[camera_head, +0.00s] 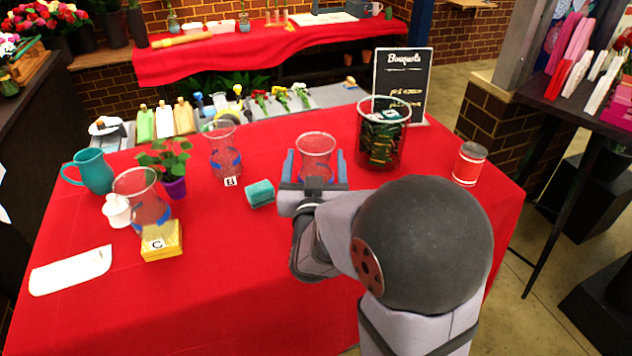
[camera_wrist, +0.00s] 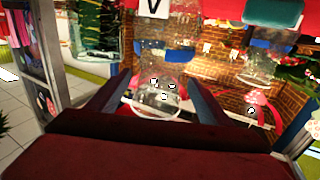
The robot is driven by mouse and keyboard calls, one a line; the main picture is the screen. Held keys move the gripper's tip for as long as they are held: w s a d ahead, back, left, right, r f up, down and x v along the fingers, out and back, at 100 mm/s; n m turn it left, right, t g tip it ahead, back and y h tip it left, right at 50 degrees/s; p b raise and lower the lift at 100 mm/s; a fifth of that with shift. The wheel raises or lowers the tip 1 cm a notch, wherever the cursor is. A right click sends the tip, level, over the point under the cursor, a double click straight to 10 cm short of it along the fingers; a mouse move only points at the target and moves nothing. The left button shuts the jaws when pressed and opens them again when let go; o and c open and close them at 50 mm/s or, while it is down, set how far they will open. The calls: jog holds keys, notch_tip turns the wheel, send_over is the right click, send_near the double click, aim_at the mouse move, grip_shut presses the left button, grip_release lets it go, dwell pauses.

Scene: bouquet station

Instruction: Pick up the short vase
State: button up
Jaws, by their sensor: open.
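Three clear glass vases with blue bands stand on the red table in the head view. One vase (camera_head: 316,146) is between the open fingers of my gripper (camera_head: 315,168); its lower part is hidden by my gripper. In the wrist view this vase (camera_wrist: 165,57) is between the spread fingers (camera_wrist: 158,88), with a letter card beyond it. I see no clear finger contact. A second vase (camera_head: 224,152) stands to the left by a card marked B. I cannot tell surely which is shortest.
A teal sponge-like block (camera_head: 261,194) lies just left of my gripper. A potted plant (camera_head: 173,187), teal jug (camera_head: 94,171) and gold box (camera_head: 162,246) are left.

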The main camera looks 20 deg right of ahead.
aim_at(316, 149)
jog(key=shift+p+x, duration=0.9)
jog(key=shift+x, duration=1.7)
grip_shut()
jog(key=shift+r, duration=0.1)
